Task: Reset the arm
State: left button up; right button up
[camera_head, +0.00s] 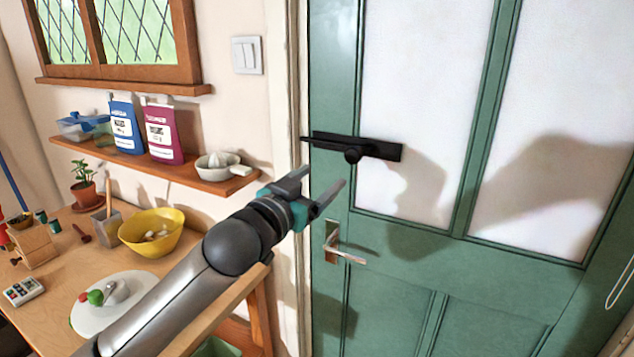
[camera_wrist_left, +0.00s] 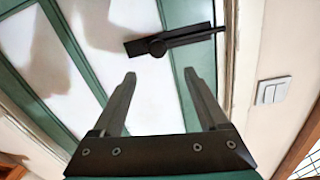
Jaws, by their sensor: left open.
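My left gripper (camera_head: 318,190) reaches in from the left in the head view, in front of the edge of the green door (camera_head: 395,288). Its two fingers are apart with nothing between them; the left wrist view also shows the open fingers (camera_wrist_left: 160,95). A black bar-like fitting with a round knob (camera_head: 354,148) is on the door just above and beyond the fingertips. It also shows ahead of the fingers in the left wrist view (camera_wrist_left: 172,40). A metal door handle (camera_head: 345,257) sits below the gripper. My right gripper is not in view.
A wooden table (camera_head: 60,290) at left holds a yellow bowl (camera_head: 150,231), a white board (camera_head: 92,315) and a potted plant (camera_head: 84,187). Above it a shelf (camera_head: 130,157) carries a blue bag, a purple bag and a juicer (camera_head: 217,166). A light switch (camera_head: 247,55) is on the wall.

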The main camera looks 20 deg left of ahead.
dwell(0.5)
pick_arm(q)
jog(key=s+a+f+n+g+y+b, duration=0.1)
jog(key=a+f+g+b, duration=0.15)
jog(key=f, duration=1.45)
jog(key=s+a+f+n+g+y+b, duration=0.1)
jog(key=a+f+g+b, duration=0.15)
jog(key=f, duration=1.55)
jog(key=s+f+g+b, duration=0.1)
jog(key=s+f+g, duration=0.1)
jog(key=s+f, duration=0.35)
jog(key=s+d+f+g+b, duration=0.1)
jog(key=s+f, duration=0.1)
jog(key=f, duration=0.7)
jog(key=s+f+g+b, duration=0.15)
jog(key=s+f, duration=0.25)
jog(key=f, duration=0.4)
jog(key=s+d+f+g+b, duration=0.1)
jog(key=s+d+f+g, duration=0.1)
jog(key=s+f, duration=0.5)
jog(key=s+d+f+m+g+b, duration=0.1)
jog(key=s+f, duration=0.6)
jog(key=s, duration=0.9)
jog(key=s+d+f+g+b, duration=0.2)
jog(key=s+d+f+g, duration=0.2)
jog(key=s, duration=0.8)
notch_tip(320, 180, down, 4)
jog(key=shift+d+r+m+h, duration=0.1)
jog(key=shift+d+m+h, duration=0.3)
jog(key=shift+d, duration=0.7)
